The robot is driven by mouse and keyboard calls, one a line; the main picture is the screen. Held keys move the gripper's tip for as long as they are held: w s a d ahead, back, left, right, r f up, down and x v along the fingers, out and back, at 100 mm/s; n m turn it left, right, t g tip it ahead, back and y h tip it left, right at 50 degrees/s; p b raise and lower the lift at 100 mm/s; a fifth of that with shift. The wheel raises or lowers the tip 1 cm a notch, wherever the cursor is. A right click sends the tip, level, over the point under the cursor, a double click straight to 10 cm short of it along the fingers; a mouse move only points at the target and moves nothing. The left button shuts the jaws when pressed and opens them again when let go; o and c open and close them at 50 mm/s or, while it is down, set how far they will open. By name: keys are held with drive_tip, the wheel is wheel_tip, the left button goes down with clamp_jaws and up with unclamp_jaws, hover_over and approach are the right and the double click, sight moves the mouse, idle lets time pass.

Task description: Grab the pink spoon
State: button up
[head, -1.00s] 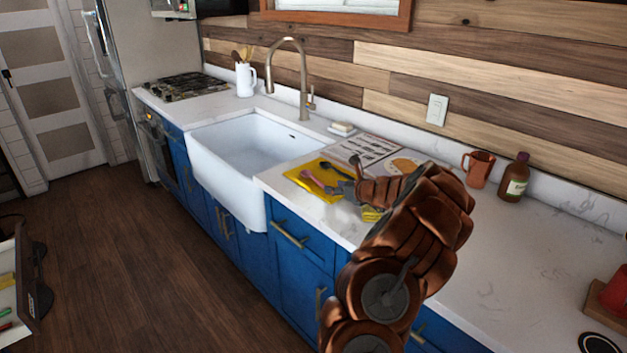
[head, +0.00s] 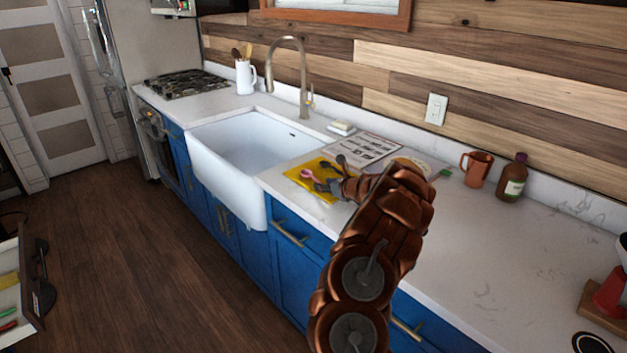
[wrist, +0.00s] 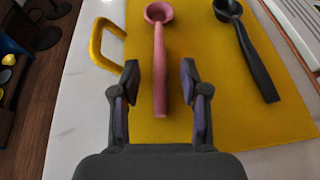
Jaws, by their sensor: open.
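The pink spoon (wrist: 159,62) lies on a yellow mat (wrist: 199,131) on the counter, its bowl at the far end and its handle toward me. In the head view the spoon (head: 308,174) shows small at the mat's left part. My gripper (wrist: 160,85) is open, with one finger on each side of the handle and gaps to both. It also shows in the head view (head: 325,187), low over the mat. I cannot tell the height between the fingers and the handle.
A black spoon (wrist: 246,52) lies right of the pink one. A yellow loop (wrist: 101,45) lies at the mat's left edge. A printed sheet (head: 363,148) lies behind the mat. The white sink (head: 222,167) is to the left. A copper mug (head: 477,168) and brown bottle (head: 512,178) stand right.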

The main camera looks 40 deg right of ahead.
drive_tip(key=shift+c, duration=0.3)
clamp_jaws()
drive_tip(key=shift+r, duration=0.1)
